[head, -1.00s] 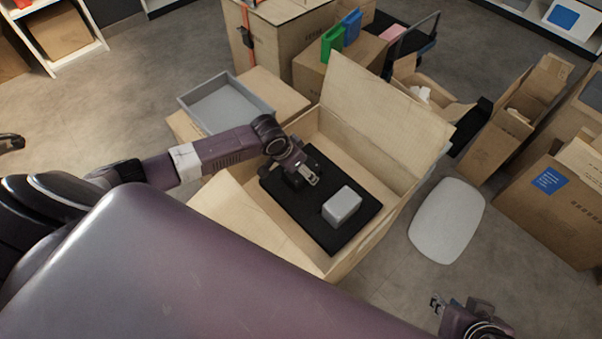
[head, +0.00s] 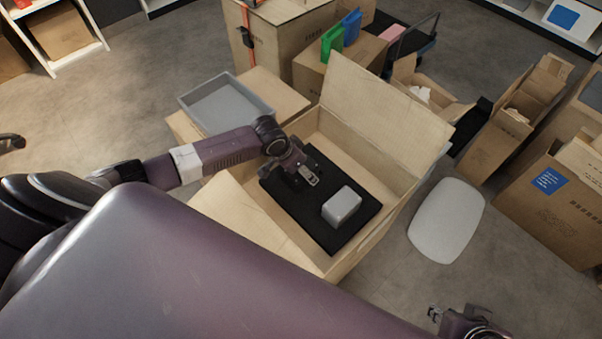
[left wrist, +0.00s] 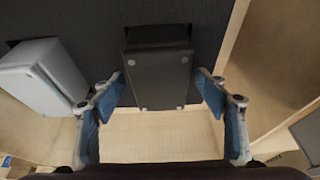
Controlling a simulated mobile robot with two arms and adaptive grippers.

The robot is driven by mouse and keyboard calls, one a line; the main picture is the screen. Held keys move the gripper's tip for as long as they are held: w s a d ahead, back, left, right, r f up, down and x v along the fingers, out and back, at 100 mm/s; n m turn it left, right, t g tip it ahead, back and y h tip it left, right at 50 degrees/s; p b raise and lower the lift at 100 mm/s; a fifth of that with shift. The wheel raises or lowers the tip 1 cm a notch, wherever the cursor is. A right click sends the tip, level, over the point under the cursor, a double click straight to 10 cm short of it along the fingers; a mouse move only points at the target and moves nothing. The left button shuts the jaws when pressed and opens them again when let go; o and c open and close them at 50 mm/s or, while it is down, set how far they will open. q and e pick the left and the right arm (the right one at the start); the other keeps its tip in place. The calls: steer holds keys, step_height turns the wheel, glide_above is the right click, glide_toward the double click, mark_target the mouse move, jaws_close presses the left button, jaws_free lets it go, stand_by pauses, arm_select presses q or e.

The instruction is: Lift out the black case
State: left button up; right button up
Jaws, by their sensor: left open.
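The black case (left wrist: 158,65) is a dark block with pale round feet at its corners, seen from above in the left wrist view. It sits at the black insert (left wrist: 90,15) inside the open carton. My left gripper (left wrist: 160,92) is open, with one blue-padded finger on each side of the case and gaps between. In the head view my left gripper (head: 309,179) is over the left part of the insert (head: 325,232) and hides most of the case. My right gripper (head: 434,313) is at the bottom edge, away from the carton; its jaw opening is unclear.
A light grey box (head: 341,206) sits on the same insert, right of my left gripper. The carton's raised flap (head: 385,115) stands at the back. A grey tray (head: 225,105) lies on a carton behind left. A pale rounded panel (head: 447,220) lies on the floor to the right.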

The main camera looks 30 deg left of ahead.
arm_select(q)
steer(key=shift+f, duration=0.1)
arm_select(e)
steer(key=shift+s+d, duration=0.15)
steer(key=shift+s, duration=0.1)
stand_by(0.6)
arm_select(q)
steer(key=c, duration=1.3)
arm_select(e)
steer(key=shift+s, duration=0.15)
steer(key=shift+f, duration=0.1)
